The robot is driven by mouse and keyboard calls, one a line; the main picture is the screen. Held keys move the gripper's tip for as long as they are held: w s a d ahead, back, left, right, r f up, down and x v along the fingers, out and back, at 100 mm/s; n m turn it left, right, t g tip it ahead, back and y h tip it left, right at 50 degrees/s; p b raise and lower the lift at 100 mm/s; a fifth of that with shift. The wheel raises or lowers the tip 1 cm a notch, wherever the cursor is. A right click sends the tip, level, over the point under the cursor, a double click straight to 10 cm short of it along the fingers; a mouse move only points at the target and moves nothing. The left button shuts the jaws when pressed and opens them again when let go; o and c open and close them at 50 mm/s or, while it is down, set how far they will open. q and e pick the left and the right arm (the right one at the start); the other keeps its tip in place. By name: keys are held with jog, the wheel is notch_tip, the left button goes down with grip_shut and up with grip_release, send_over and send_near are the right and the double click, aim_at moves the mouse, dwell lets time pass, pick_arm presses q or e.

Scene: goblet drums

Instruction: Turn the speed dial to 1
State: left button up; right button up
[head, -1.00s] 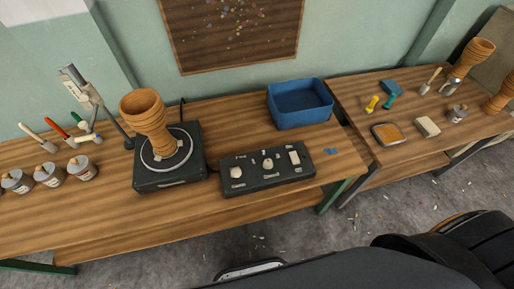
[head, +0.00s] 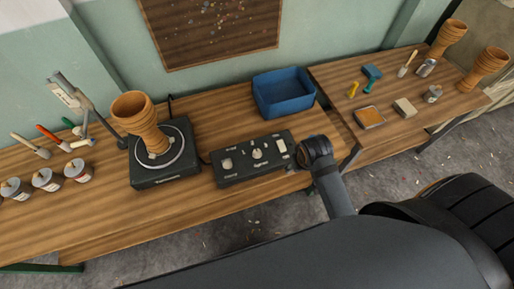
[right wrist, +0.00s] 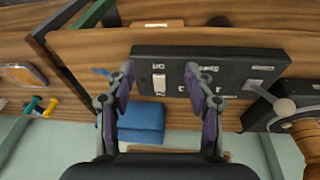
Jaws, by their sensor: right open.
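The black control box (head: 250,176) stands on the near bench. It has a pale knob (head: 227,163) at the left, a pale middle dial (head: 257,154) and a white rocker switch (head: 281,146) at the right. The lettering is too small to read. My right arm's wrist is beside the box's right end in the head view; its fingers cannot be made out there. In the right wrist view my right gripper (right wrist: 159,72) is open and empty, its fingers over the control box (right wrist: 228,60), either side of the rocker switch (right wrist: 158,84). One finger covers the middle dial's area. My left gripper is not in view.
Left of the box is a turntable (head: 181,170) bearing a clay goblet drum (head: 142,122). A blue bin (head: 283,95) stands behind the box. Paint tins (head: 46,180) and tools are at the far left. A second bench (head: 345,83) holds more items.

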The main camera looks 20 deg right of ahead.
jog(key=w+a+f+m+g, duration=0.1)
jog(key=w+a+f+m, duration=0.15)
jog(key=w, duration=0.65)
jog(key=g+y, duration=0.1)
jog(key=g, duration=0.1)
send_near(257, 151)
notch_tip(257, 151, down, 9)
jog(key=shift+s+r, duration=0.15)
jog(key=shift+s, duration=0.05)
grip_shut()
jog(key=shift+n, duration=0.25)
